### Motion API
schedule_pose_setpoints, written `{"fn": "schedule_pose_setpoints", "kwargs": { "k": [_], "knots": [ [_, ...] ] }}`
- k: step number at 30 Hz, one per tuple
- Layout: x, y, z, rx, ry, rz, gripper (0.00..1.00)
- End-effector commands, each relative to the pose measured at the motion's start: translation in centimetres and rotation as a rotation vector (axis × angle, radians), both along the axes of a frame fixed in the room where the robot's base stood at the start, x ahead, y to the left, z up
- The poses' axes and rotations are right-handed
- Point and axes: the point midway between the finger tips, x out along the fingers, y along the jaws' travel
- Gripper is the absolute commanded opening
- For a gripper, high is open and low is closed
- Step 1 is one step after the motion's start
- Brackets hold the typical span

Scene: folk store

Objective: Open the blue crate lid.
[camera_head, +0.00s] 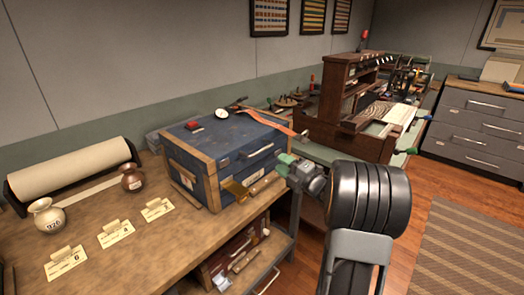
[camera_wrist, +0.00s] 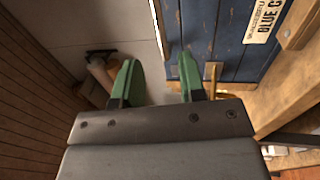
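The blue crate (camera_head: 205,158) with wooden edges stands on the workbench; its blue lid (camera_head: 235,137) looks closed. A brass latch plate (camera_head: 236,189) is on its front near the lower edge. My gripper (camera_head: 288,164) has green fingers and is just off the crate's front right corner. In the wrist view, the fingers are apart with nothing visible between them (camera_wrist: 158,78). The blue crate face (camera_wrist: 228,45) with a "BLUE C" label (camera_wrist: 265,20) lies right of the fingers. A brass piece (camera_wrist: 212,75) shows beside the right finger; I cannot tell whether they touch.
Two small jars (camera_head: 131,178) (camera_head: 47,216), paper tags (camera_head: 115,232) and a paper roll (camera_head: 70,168) are left of the crate.

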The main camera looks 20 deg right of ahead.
Motion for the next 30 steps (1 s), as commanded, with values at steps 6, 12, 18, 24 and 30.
{"fn": "schedule_pose_setpoints", "kwargs": {
  "k": [6,12,18,24,30],
  "knots": [
    [3.9,1.9,0.9,0.001,0.0,0.002,0.38],
    [6.5,3.1,1.4,0.001,0.0,0.001,0.38],
    [7.9,3.7,1.7,0.002,0.001,-0.002,0.38],
    [8.4,3.9,1.7,0.002,0.002,-0.002,0.38],
    [8.4,3.9,1.7,0.002,0.002,-0.002,0.38]
  ]
}}
